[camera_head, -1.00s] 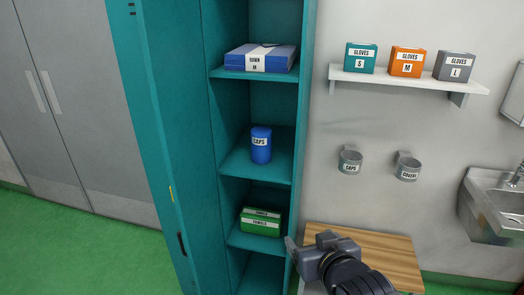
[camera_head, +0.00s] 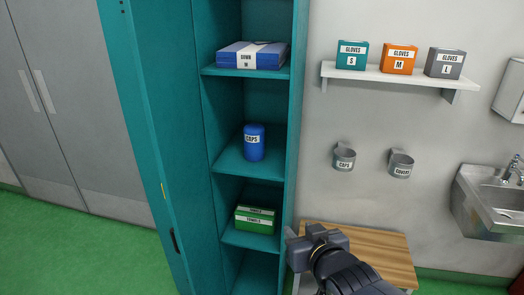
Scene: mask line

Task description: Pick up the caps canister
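The caps canister (camera_head: 254,143) is a blue cylinder with a white CAPS label. It stands upright on the middle shelf of the open teal cabinet (camera_head: 298,120). My gripper (camera_head: 290,243) is at the bottom of the picture, by the cabinet's right side wall and in front of the wooden bench top. It is below and to the right of the canister, apart from it. Its fingers point left and are seen too small and edge-on to tell whether they are open or shut.
A gown box (camera_head: 250,56) lies on the shelf above, and green towels boxes (camera_head: 255,219) on the shelf below. Wall holders labelled CAPS (camera_head: 344,158) and COVERS (camera_head: 401,165) hang right of the cabinet, above the wooden bench top (camera_head: 385,255). A sink (camera_head: 492,205) is far right.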

